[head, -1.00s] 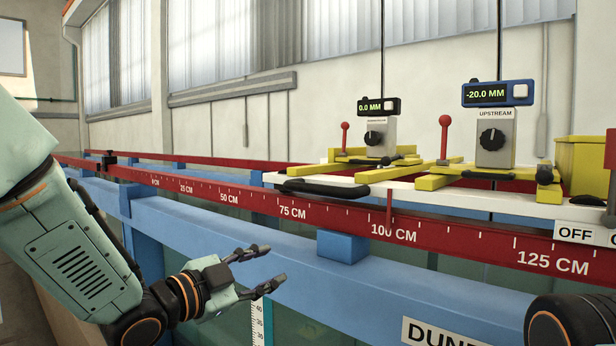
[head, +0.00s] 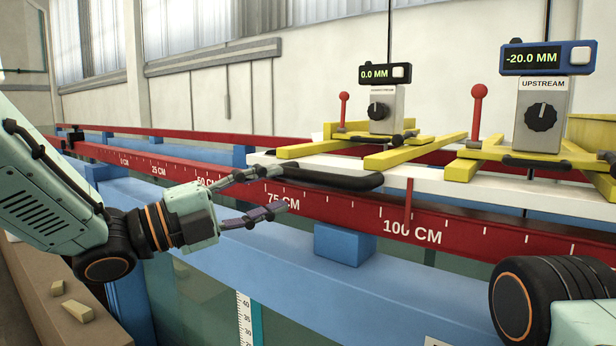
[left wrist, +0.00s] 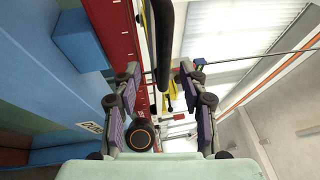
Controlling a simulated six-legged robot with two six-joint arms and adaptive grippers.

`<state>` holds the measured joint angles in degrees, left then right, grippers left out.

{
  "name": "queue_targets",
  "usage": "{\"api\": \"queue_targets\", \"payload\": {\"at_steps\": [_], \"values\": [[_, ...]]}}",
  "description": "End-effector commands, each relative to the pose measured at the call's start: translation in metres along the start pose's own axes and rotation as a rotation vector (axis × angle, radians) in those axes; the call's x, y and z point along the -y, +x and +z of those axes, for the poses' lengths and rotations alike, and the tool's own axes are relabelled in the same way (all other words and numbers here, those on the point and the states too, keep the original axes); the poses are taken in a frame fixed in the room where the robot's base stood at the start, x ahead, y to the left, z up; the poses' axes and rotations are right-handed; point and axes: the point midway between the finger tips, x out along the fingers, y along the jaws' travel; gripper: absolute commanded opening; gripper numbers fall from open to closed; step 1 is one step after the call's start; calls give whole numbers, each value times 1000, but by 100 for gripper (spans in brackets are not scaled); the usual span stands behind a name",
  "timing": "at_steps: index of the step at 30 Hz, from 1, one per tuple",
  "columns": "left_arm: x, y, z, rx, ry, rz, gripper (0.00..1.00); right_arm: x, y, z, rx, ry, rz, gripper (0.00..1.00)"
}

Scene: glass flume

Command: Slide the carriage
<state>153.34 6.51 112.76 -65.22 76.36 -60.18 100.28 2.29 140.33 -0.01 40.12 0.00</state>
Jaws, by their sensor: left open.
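The carriage is a white plate (head: 463,180) on red rails, bearing two yellow gauge stands with displays reading 0.0 MM and -20.0 MM. A black handle bar (head: 335,180) runs along its near left edge. A red pointer (head: 408,205) hangs from the plate just by the 100 CM mark. My left gripper (head: 279,189) is open and empty, its fingertips close to the left end of the handle. In the left wrist view, the handle (left wrist: 165,45) lies in line with the gap between the open fingers (left wrist: 158,75); contact cannot be told. My right gripper is out of view.
The red scale rail (head: 330,208) runs along the flume above a blue beam (head: 270,250). A blue block (head: 343,244) sticks out below the rail. Red-knobbed levers (head: 478,105) stand beside the gauges. The rail left of the carriage is clear up to a black stop (head: 74,140).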

Motion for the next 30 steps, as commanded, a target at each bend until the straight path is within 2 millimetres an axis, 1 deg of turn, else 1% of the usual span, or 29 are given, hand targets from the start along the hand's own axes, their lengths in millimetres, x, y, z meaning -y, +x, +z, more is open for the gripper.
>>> {"api": "queue_targets", "payload": {"at_steps": [5,15,18,23,30], "values": [[0,10,-3,-1,15,5,43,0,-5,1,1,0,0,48],[1,59,-1,-1,14,5,43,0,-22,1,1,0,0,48],[1,70,0,0,13,4,43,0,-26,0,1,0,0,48],[0,78,2,1,12,2,43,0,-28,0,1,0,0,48],[-1,79,3,3,11,1,43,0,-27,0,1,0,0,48]]}}
